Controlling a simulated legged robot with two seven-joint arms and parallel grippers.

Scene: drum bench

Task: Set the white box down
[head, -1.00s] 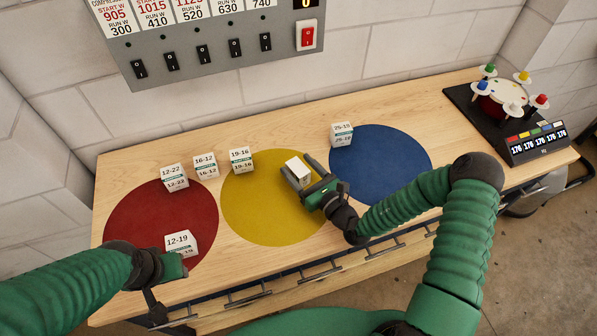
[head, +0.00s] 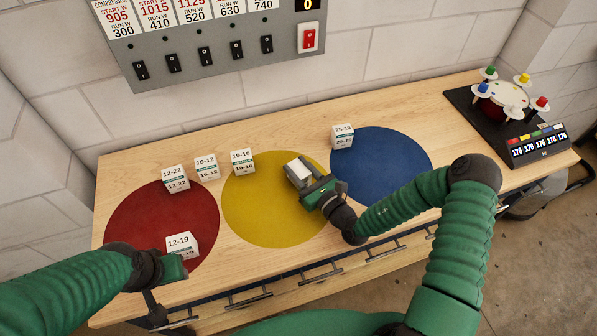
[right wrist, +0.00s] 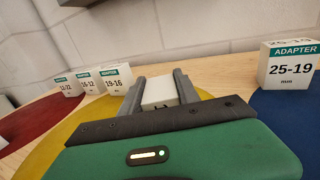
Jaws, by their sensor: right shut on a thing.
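My right gripper (head: 311,183) is shut on a white box (head: 299,169) over the right part of the yellow circle (head: 262,220). In the right wrist view the white box (right wrist: 160,92) sits between the two grey fingers (right wrist: 158,92). Whether its underside touches the bench cannot be told. My left gripper (head: 165,287) is at the front left edge of the bench, close to the box marked 12-19 (head: 181,246); its fingers are too hidden to read.
Boxes 12-22 (head: 175,178), 16-12 (head: 207,166) and 19-16 (head: 242,161) stand along the back left. Box 25-19 (head: 342,135) stands at the edge of the blue circle (head: 385,165). The red circle (head: 140,225) is left. A coloured carousel (head: 505,95) is back right.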

